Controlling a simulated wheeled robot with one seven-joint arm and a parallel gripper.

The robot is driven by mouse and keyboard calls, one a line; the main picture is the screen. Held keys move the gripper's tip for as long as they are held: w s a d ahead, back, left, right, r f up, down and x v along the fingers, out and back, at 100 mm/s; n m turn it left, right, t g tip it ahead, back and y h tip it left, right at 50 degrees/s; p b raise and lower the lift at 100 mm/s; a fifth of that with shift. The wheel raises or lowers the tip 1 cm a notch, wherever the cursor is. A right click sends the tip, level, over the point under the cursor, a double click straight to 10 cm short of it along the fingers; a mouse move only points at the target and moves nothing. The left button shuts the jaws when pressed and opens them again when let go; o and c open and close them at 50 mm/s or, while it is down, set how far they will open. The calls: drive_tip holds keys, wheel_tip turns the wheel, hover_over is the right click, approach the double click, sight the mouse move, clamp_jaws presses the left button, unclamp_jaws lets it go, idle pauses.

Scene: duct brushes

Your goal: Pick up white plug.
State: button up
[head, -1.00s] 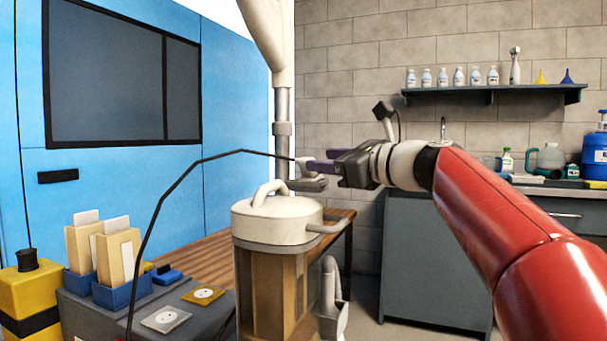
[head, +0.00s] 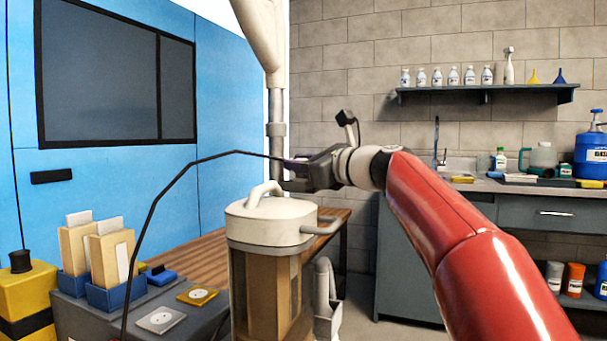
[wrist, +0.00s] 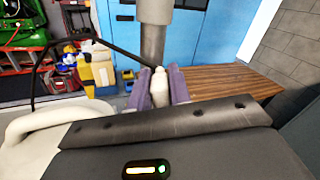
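The white plug (wrist: 160,89) shows in the wrist view between the two purple fingers of my gripper (wrist: 161,92), with a finger against each side. A black cable (wrist: 118,48) runs to its far end. In the head view my gripper (head: 297,167) is level above the worktop, behind the lid of the canister. The plug is hidden there behind the gripper body, and the black cable (head: 200,160) arches from the lower left up to the fingers.
A canister with a cream lid (head: 270,220) and handle stands just in front of the gripper. A wooden table (head: 205,262) lies behind it. A grey box (head: 75,302) with blue trays is at lower left. A vertical grey pipe (head: 277,145) rises beyond the gripper.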

sight(301, 159)
clamp_jaws()
drive_tip(key=shift+r, duration=0.1)
drive_tip(key=shift+r+p, duration=0.45)
drive_tip(key=shift+r, duration=0.2)
wheel_tip(301, 159, up, 2)
drive_tip(key=shift+r+p, duration=0.25)
drive_tip(key=shift+p, duration=0.55)
drive_tip(key=r+p+v, duration=0.1)
drive_tip(key=r+v, duration=0.1)
drive_tip(key=v, duration=1.6)
drive_tip(key=shift+r, duration=0.3)
